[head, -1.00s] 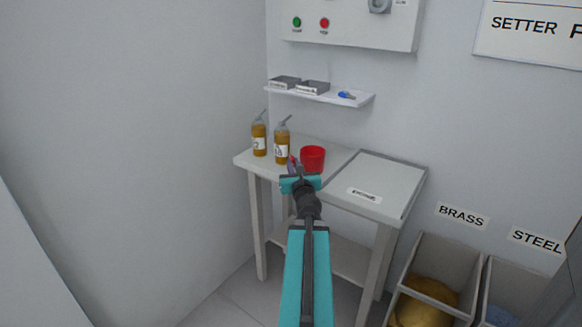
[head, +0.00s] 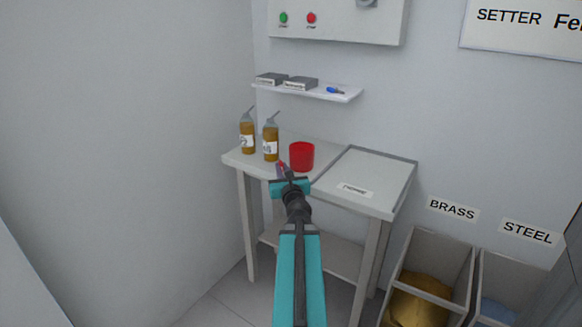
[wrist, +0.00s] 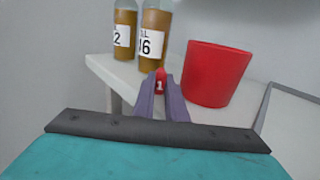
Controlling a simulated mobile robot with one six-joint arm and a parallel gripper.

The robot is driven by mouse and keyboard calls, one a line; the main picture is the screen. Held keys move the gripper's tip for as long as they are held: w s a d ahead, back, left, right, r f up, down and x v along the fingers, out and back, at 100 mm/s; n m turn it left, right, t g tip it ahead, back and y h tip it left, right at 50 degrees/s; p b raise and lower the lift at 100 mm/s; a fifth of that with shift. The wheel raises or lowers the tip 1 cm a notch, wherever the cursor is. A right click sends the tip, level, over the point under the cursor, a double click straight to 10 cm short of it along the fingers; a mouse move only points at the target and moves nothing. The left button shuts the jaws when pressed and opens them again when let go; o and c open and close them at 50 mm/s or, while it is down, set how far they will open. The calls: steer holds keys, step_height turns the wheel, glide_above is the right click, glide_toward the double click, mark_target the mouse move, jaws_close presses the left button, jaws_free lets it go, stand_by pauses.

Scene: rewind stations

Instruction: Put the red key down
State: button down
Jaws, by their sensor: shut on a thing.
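The red key (wrist: 160,80), marked with a white "1", is held between the fingertips of my gripper (wrist: 161,95) in the wrist view. My gripper is shut on it. In the head view my gripper (head: 284,170) is at the front edge of the small grey table (head: 240,160), and only a small bit of the key shows there. A red cup (head: 302,156) stands on the table just behind and right of my gripper; it also shows in the wrist view (wrist: 213,75). I cannot tell whether the key touches the table.
Two amber bottles (head: 247,137) (head: 271,142) stand at the table's back left. A labelled grey panel (head: 372,176) covers its right side. Bins marked BRASS (head: 440,255) and STEEL (head: 515,275) stand at right.

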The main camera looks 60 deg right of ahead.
steer(key=shift+d+f, duration=0.1)
steer(key=shift+f, duration=0.1)
steer(key=c, duration=1.8)
jaws_free()
steer(key=shift+s, duration=0.1)
steer(key=shift+r, duration=0.25)
steer(key=shift+v, duration=1.05)
steer(key=shift+s+d+f, duration=0.15)
steer(key=shift+s+d, duration=0.1)
steer(key=shift+s, duration=0.1)
steer(key=shift+w+d+y+p, duration=0.15)
steer(key=shift+y+p, duration=0.15)
steer(key=shift+p, duration=0.15)
steer(key=shift+t+p, duration=0.3)
steer(key=shift+p, duration=0.3)
steer(key=p, duration=0.2)
steer(key=s+a+p, duration=0.1)
steer(key=p, duration=0.2)
steer(key=shift+s+f, duration=0.2)
steer(key=shift+f, duration=0.1)
